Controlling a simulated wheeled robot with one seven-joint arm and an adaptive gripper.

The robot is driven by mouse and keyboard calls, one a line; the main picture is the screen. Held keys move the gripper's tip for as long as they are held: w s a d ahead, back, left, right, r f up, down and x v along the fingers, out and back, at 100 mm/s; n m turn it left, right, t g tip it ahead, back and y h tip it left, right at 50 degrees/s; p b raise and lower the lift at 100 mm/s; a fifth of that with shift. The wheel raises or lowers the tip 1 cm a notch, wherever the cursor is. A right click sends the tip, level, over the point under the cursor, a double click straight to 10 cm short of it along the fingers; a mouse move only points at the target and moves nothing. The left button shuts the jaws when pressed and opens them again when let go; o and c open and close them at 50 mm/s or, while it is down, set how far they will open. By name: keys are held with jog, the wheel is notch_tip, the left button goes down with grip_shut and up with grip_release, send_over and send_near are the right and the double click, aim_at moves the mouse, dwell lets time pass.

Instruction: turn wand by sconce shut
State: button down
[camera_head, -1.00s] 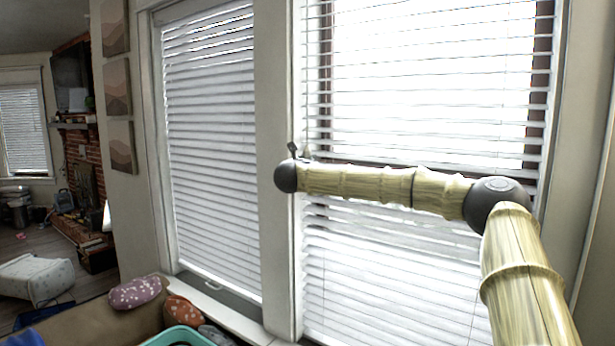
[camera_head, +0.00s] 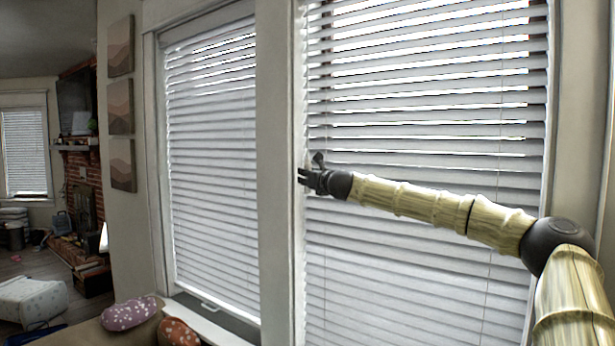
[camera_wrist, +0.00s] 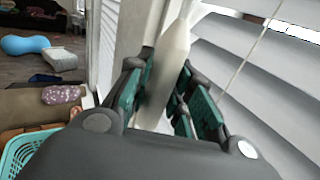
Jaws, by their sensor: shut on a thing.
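The wand (camera_wrist: 171,58) is a pale, whitish rod between my fingers in the wrist view, beside the window frame. My gripper (camera_wrist: 160,84) is shut on it with its green-padded fingers on either side. In the head view my gripper (camera_head: 308,177) is at the left edge of the right window's blind (camera_head: 420,130); the wand is hard to make out there. That blind's slats are mostly tilted shut, with thin bright gaps in the upper part. No sconce can be made out.
A second blind (camera_head: 212,150) hangs in the window to the left, past a white post (camera_head: 275,150). Patterned cushions (camera_head: 130,312) lie below it. A turquoise basket (camera_wrist: 35,150) is low at left in the wrist view. A thin cord (camera_wrist: 250,52) hangs right of my gripper.

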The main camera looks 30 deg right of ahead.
jog(key=shift+d+r+n+y+p, duration=0.1)
jog(key=shift+r+n+y+p, duration=0.1)
jog(key=shift+n+y+p, duration=1)
jog(key=shift+r+n+y+p, duration=0.15)
jog(key=shift+n+y+p, duration=0.25)
jog(key=shift+y+p, duration=1.5)
jog(key=p, duration=0.3)
jog(key=shift+n, duration=0.4)
jog(key=shift+f+n+y+p, duration=0.1)
jog(key=shift+n+y+p, duration=0.3)
jog(key=shift+p, duration=0.45)
jog(key=shift+f+n+g+y+p, duration=0.3)
jog(key=shift+g+y+p, duration=0.1)
jog(key=shift+y+p, duration=0.4)
jog(key=c, duration=1.2)
grip_release()
jog(key=shift+c, duration=0.2)
jog(key=shift+d, duration=0.1)
jog(key=shift+s, duration=0.15)
jog(key=v, duration=1.1)
jog(key=shift+s+d, duration=0.2)
jog(key=shift+s, duration=0.1)
